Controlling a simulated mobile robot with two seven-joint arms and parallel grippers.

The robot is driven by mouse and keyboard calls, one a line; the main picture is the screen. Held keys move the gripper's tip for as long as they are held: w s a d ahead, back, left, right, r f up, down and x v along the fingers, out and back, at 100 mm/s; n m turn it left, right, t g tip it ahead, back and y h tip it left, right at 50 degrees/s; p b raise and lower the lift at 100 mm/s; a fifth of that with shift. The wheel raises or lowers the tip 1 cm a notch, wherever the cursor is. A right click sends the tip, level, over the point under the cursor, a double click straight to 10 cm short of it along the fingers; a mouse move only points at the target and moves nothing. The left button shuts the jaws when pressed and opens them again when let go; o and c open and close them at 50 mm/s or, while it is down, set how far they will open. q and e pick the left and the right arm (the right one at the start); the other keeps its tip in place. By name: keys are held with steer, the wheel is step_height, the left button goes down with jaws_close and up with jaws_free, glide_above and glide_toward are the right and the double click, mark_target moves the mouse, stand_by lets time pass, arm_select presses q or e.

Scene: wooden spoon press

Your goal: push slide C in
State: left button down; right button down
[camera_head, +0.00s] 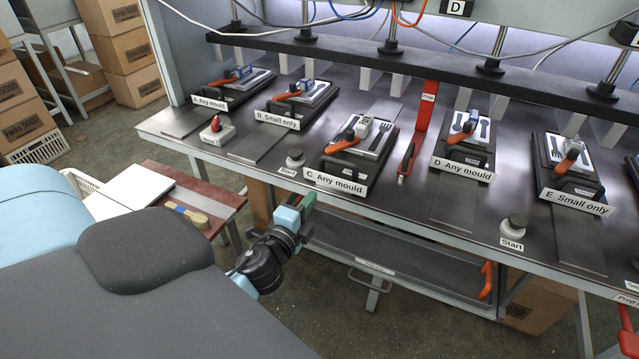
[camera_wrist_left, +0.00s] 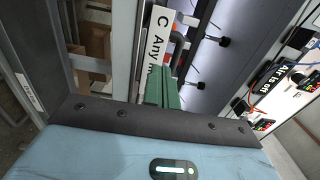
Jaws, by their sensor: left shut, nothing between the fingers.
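Slide C (camera_head: 374,158) is a dark tray with a white mould, cutlery shapes and an orange-handled clamp. It sits forward at the front edge of the press table, and its "C Any mould" label (camera_head: 334,183) faces me. The label also shows in the left wrist view (camera_wrist_left: 157,45). My left gripper (camera_head: 309,199) is shut and empty, just in front of and below the label's left part. In the left wrist view its green fingers (camera_wrist_left: 163,88) point toward the label. I cannot tell whether they touch it. My right gripper is not in view.
Slides A (camera_head: 222,104), B (camera_head: 277,123), D (camera_head: 462,176) and E (camera_head: 576,201) sit farther back, with bare track before them. A Start button (camera_head: 295,158) stands left of slide C. A black bar (camera_head: 400,62) spans above.

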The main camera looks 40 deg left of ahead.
mark_target(326, 178)
arm_select(q)
steer(key=x, duration=0.6)
steer(key=shift+w+a, duration=0.1)
steer(key=shift+w, duration=0.1)
steer(key=x, duration=0.3)
steer(key=shift+w+a, duration=0.1)
steer(key=shift+w, duration=0.45)
steer(key=shift+s, duration=0.1)
